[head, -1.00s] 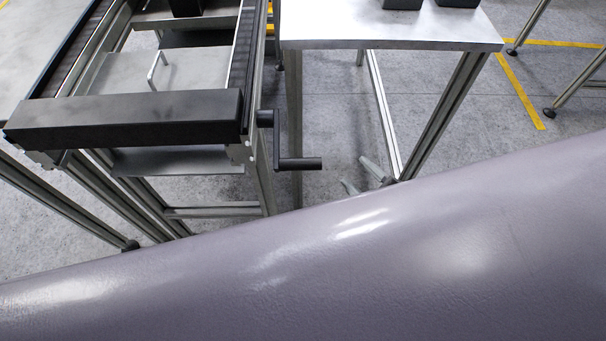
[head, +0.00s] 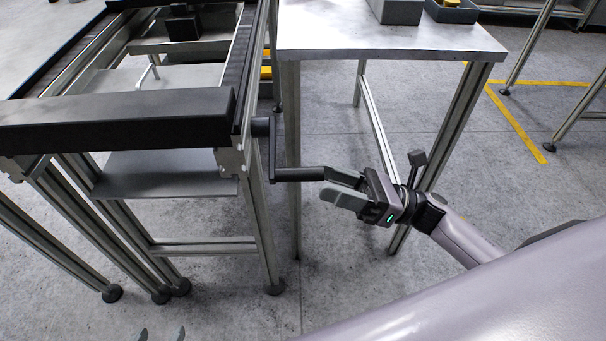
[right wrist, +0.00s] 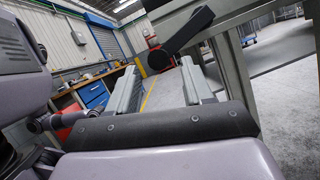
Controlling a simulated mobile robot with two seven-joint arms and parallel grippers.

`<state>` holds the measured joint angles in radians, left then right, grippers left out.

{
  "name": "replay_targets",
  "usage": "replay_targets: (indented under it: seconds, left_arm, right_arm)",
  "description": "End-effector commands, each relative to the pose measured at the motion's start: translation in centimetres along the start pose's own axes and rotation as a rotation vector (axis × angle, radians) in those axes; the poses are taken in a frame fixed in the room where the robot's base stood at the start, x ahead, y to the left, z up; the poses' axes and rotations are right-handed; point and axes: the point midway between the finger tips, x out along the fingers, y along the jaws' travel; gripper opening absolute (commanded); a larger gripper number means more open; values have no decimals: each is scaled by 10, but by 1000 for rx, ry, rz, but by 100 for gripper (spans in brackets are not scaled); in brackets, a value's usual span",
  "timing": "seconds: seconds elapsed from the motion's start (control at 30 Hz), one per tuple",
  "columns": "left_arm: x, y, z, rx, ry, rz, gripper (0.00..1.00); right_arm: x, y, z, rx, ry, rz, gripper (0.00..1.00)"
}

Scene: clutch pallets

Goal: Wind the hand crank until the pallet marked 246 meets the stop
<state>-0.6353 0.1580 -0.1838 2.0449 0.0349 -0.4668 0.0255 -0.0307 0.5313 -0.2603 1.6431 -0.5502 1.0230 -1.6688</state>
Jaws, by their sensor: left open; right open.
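The hand crank's black handle (head: 300,173) sticks out to the right from its downward-hanging arm (head: 272,148) at the conveyor frame's front right corner. My right gripper (head: 326,184) is open at the handle's free end, its upper finger overlapping that end in the head view. I cannot tell whether they touch. In the right wrist view the crank (right wrist: 183,42) shows dark beyond the open fingertips (right wrist: 160,68). My left gripper (head: 161,334) is open at the bottom edge, only its fingertips showing. A dark block (head: 184,26) sits in the conveyor; no 246 marking is legible.
A thick black bar (head: 115,120) crosses the conveyor's front. A metal table (head: 390,42) with grey bins (head: 398,10) stands right of the crank; its legs are close behind my right gripper. The floor (head: 350,270) below the crank is clear.

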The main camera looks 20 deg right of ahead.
Motion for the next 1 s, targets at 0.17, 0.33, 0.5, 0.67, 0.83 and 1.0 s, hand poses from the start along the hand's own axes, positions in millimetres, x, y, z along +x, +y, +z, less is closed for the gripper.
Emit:
replay_targets:
  seconds: [0.17,0.33,0.5,0.67,0.83,1.0]
  left_arm:
    - [-4,1,-7,0,2,1,65]
    - [-6,1,-9,-1,5,1,65]
    - [-6,2,-10,-6,7,1,65]
    - [-6,3,-10,-12,8,1,65]
    - [-6,3,-10,-13,7,1,65]
    - [-6,3,-10,-12,6,0,65]
  right_arm:
    - [31,1,3,1,-3,2,51]
    - [49,1,2,4,-3,0,51]
    - [54,0,0,4,-1,-2,51]
    - [54,0,0,5,-1,-2,51]
    - [54,0,0,5,-2,-2,2]
    - [54,0,1,6,-2,-2,0]
